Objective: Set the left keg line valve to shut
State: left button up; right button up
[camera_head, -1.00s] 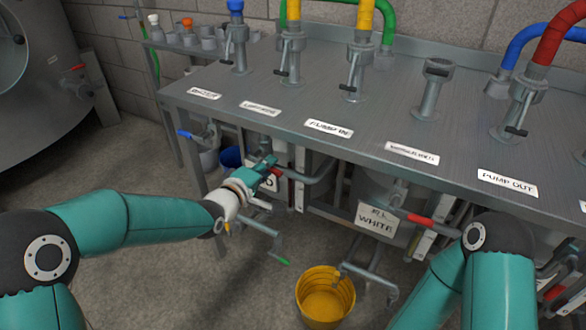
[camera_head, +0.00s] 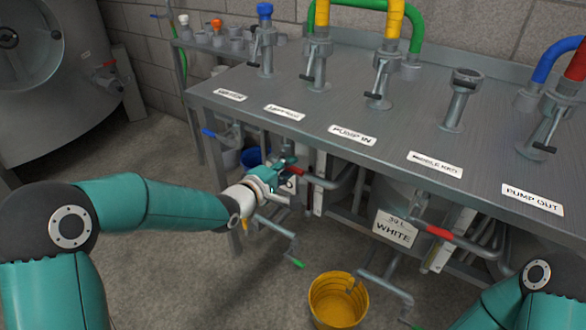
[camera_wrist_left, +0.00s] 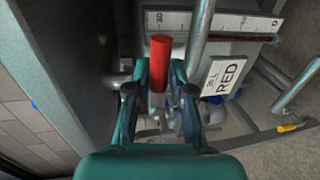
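The left keg line valve's red handle (camera_wrist_left: 160,62) stands between the fingers of my left gripper (camera_wrist_left: 160,80) in the left wrist view. The two fingertips are drawn in close against its sides. In the head view my left gripper (camera_head: 284,171) is at this valve under the bench front, and only a little of the red handle (camera_head: 292,171) shows beside it. The gripper hides most of the valve, so its angle to the pipe is unclear there. A tilted "RED" label (camera_wrist_left: 228,74) shows beyond the handle in the left wrist view. My right gripper is out of view.
The metal bench (camera_head: 330,104) with several hose fittings stands above the valve. To the right are another red valve handle (camera_head: 440,233) and the "WHITE" keg label (camera_head: 394,229). A yellow bucket (camera_head: 337,304) stands on the floor. A green-tipped pipe (camera_head: 280,241) hangs below my gripper.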

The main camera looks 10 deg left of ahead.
pick_arm(q)
jog(key=o, duration=0.3)
jog(key=shift+f, duration=0.15)
jog(key=v, duration=1.2)
